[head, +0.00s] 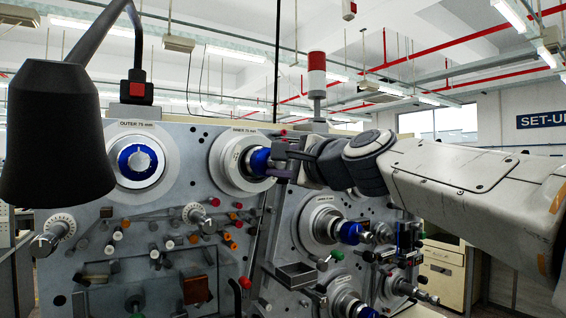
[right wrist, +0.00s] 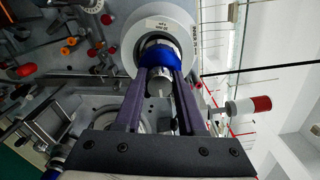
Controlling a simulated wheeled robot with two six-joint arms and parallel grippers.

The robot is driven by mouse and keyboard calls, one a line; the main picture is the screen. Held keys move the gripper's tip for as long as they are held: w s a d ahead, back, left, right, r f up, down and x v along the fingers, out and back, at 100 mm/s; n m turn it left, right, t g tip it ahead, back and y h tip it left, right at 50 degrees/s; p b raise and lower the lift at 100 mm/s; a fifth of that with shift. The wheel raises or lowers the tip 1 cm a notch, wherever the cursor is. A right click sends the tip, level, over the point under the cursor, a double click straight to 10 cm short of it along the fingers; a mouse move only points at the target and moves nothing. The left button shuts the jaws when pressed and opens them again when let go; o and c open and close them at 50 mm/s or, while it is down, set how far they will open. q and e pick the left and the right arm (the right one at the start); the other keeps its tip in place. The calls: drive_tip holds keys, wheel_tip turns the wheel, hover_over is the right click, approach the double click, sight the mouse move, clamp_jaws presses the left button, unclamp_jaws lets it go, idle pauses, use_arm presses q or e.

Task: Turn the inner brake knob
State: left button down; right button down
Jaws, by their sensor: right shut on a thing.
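The inner spindle, under the "INNER 75 mm" label, has a pale round flange (head: 228,163) and a blue hub (head: 259,161). My right gripper (head: 279,164) is at the end of this hub. In the right wrist view its two purple fingers (right wrist: 163,80) lie either side of the blue hub (right wrist: 152,55) and its silver end (right wrist: 159,88), shut on the hub. A graduated dial with a small silver knob (head: 198,215) sits on the panel lower left, apart from my gripper; its label is not readable, so I cannot confirm it as the inner brake knob. My left gripper is not in view.
The outer spindle (head: 139,162) and another dial knob (head: 46,242) are at the left. A black lamp-like shade (head: 55,140) fills the near left. Several coloured pegs stand out below the spindles. More spindles (head: 349,232) stand under my right arm.

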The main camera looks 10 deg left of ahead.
drive_tip(key=c, duration=0.5)
unclamp_jaws()
drive_tip(key=b+v, duration=0.4)
drive_tip(key=v, duration=0.6)
drive_tip(key=shift+s+d, duration=0.15)
drive_tip(key=shift+d, duration=0.05)
